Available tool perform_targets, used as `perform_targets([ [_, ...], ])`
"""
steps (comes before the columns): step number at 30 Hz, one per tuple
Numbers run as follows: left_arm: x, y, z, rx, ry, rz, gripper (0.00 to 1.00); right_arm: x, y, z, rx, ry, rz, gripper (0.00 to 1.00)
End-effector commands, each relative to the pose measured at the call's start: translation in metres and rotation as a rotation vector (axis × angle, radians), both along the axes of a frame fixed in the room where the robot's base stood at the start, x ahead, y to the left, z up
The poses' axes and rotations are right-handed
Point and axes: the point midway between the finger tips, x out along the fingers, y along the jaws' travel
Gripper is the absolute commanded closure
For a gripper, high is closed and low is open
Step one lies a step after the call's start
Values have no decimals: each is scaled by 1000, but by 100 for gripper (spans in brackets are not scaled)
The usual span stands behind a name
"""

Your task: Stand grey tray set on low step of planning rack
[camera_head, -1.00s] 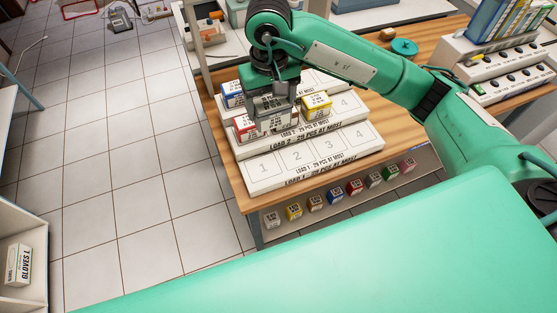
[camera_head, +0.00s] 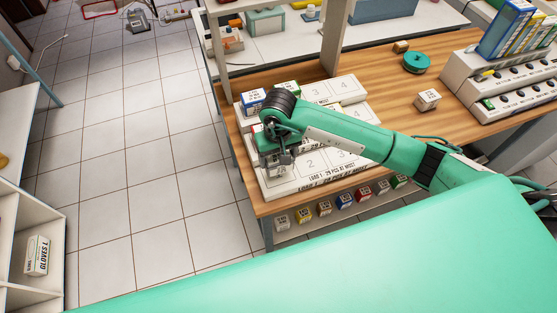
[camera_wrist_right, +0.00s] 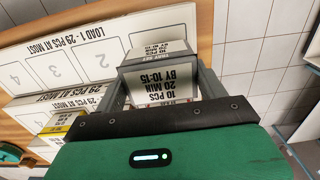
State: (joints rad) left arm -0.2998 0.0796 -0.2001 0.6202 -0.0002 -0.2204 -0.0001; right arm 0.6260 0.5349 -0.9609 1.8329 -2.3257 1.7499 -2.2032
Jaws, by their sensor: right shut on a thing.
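My right gripper (camera_head: 283,162) is at the front left of the white stepped planning rack (camera_head: 340,160). It is shut on a grey-white tray set box (camera_wrist_right: 158,75), printed "10 PCS 20 MIN BY 10:15", which sits between the fingers in the right wrist view. The low step (camera_wrist_right: 95,65), marked LOAD 1, shows cells 2, 3 and 4 bare. The box covers the cell 1 end, and I cannot tell whether it touches the step. In the head view my gripper and arm mostly hide the box. My left gripper is not in view.
A blue box (camera_head: 252,99) and a green one (camera_head: 287,88) stand on higher steps. A yellow box (camera_wrist_right: 62,124) stands on the LOAD 2 step. Another white box (camera_head: 428,99) is on the wooden table right of the rack. Several coloured boxes (camera_head: 345,201) line up below the table edge.

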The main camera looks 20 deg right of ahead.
Motion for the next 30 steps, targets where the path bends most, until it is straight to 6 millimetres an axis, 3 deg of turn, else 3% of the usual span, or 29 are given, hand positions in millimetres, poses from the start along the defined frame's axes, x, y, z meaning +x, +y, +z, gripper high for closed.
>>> perform_targets([
  [5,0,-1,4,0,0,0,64,0,0,-10,1,0,0,56],
  [13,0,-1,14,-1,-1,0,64,0,0,-43,0,1,0,56],
  [24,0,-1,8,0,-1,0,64,1,0,-49,0,-2,1,56],
  [25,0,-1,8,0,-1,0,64,0,0,-49,0,-2,1,26],
  [28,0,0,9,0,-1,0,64,0,0,-48,0,-1,1,6],
  [30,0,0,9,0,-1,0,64,0,0,-48,0,-1,1,6],
])
